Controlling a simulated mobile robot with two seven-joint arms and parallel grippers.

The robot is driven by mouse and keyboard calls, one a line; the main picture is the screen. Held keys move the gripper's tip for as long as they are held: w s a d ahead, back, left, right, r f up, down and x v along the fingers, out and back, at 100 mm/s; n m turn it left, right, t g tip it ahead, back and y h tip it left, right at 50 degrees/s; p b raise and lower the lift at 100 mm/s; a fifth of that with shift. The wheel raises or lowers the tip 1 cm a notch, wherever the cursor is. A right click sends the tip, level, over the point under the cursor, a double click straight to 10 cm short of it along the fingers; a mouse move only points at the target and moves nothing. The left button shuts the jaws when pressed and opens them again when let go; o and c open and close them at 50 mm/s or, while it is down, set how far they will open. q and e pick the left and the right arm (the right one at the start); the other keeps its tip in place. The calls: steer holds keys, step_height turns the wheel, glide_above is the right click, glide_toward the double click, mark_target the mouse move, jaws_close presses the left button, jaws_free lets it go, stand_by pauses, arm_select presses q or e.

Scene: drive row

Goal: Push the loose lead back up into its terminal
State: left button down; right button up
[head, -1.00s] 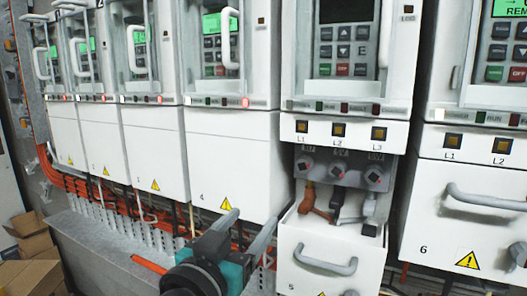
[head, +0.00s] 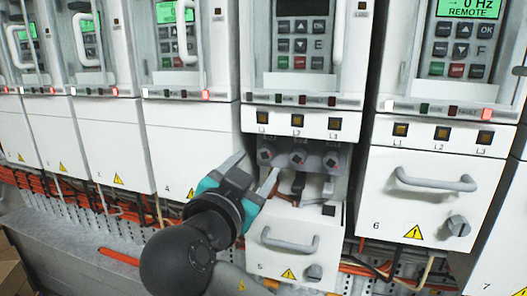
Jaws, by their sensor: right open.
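Drive 5's terminal compartment is open, with a row of three round terminals (head: 298,157) under the labels L1, L2 and L3. Short leads (head: 299,184) hang below them: an orange-brown one at the left, a dark one in the middle and a grey one at the right. I cannot tell which lead is loose. My right gripper (head: 254,170) is open and empty, at the left edge of this compartment. It partly hides the lower left of the opening. My left gripper is not in view.
Drive 5's lowered white cover (head: 276,221) with a grey handle is below the leads. Drive 6's closed cover (head: 388,207), with a handle and knob, stands to the right. Closed drives stand to the left. Orange cables (head: 60,185) run below them above a grey ledge.

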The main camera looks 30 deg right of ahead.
mark_target(266, 154)
steer(key=shift+p+x, duration=0.5)
steer(key=shift+x, duration=2.25)
jaws_close()
